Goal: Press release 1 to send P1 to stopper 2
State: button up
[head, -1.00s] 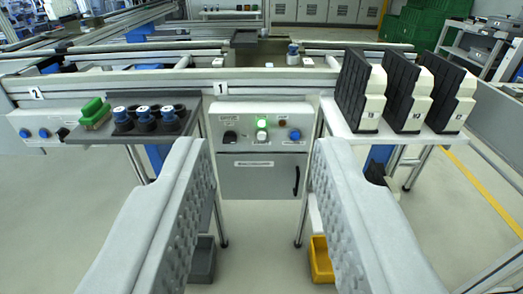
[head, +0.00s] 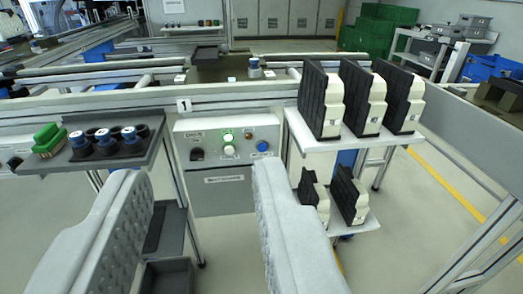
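The control panel under the sign "1" (head: 184,105) is a grey box (head: 222,202) on the front of the line. It carries a dark knob (head: 197,154), a lit green lamp (head: 228,137), a white knob or button (head: 229,150) and a blue button (head: 262,146). Their labels are too small to read, so I cannot tell which is release 1. My gripper (head: 197,173) shows two pale padded fingers, apart and with nothing between them, in front of and below the panel. A small blue-and-white piece (head: 254,68) stands on the line behind; I cannot identify P1 or stopper 2.
A white rack (head: 298,138) at right holds several black-and-white units (head: 362,98) on two levels. Grey floor is clear at right.

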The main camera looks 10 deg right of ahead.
grip_shut()
dwell(1.9)
